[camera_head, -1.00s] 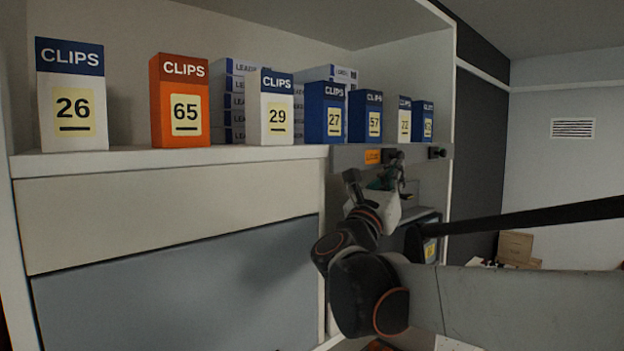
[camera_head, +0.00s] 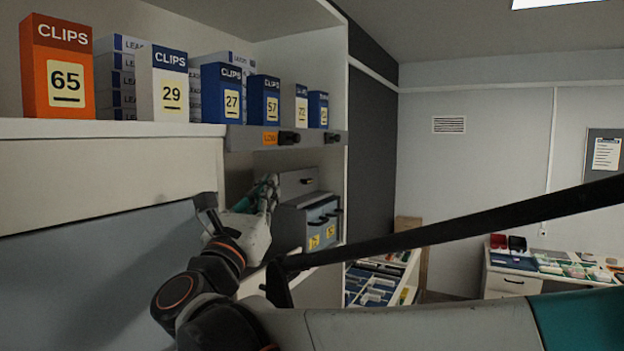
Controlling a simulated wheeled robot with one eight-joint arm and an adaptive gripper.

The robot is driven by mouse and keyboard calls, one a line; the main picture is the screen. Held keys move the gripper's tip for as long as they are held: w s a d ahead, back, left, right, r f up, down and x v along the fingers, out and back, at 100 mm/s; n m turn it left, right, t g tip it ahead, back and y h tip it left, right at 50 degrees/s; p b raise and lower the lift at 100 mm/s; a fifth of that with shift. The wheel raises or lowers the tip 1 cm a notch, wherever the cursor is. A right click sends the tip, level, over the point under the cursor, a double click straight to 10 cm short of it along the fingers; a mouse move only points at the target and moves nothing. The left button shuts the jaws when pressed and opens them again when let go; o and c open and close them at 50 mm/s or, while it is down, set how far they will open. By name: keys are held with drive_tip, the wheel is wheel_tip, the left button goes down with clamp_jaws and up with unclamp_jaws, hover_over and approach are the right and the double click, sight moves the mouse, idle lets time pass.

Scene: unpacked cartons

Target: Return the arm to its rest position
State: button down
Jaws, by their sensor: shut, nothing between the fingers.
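My arm (camera_head: 400,325) reaches in from the lower right and bends up in front of the cabinet. My gripper (camera_head: 272,188) is at its far end, beside the open niche under the shelf. The fingers look closed together, with nothing seen between them. Part of the gripper is hidden by my own wrist.
Clips boxes, among them an orange one (camera_head: 58,70), line the shelf (camera_head: 110,128) above my arm. A grey box with compartments (camera_head: 308,222) stands in the niche, close to my gripper. A drawer of cards (camera_head: 372,285) and a desk (camera_head: 515,284) stand at right.

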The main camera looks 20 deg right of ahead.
drive_tip(key=s+d+f+m+g+y+b, duration=0.25)
drive_tip(key=d+f+m+b, duration=0.2)
drive_tip(key=f, duration=0.65)
drive_tip(key=s+d+f+m+g+y+b, duration=0.1)
drive_tip(key=s+d+f+m+g+b, duration=0.3)
drive_tip(key=f, duration=0.8)
drive_tip(key=s+d+f+m+g+y+b, duration=0.15)
drive_tip(key=d+f+m+b, duration=0.35)
drive_tip(key=f, duration=0.6)
drive_tip(key=s+a+f+m+y+b, duration=0.3)
drive_tip(key=s+a+f+m+b, duration=0.1)
drive_tip(key=f, duration=0.6)
drive_tip(key=s+a+f+m+g+y+b, duration=0.1)
drive_tip(key=s+a+f+m+y+b, duration=0.3)
drive_tip(key=f+b, duration=0.3)
drive_tip(key=s+a+f+m+g+y+b, duration=0.1)
drive_tip(key=s+a+f+m+y+b, duration=0.3)
drive_tip(key=f, duration=1.1)
drive_tip(key=shift+s+a+m+b, duration=0.3)
drive_tip(key=shift+s+m+b, duration=0.3)
drive_tip(key=shift+m+b, duration=0.35)
drive_tip(key=shift+f, duration=0.1)
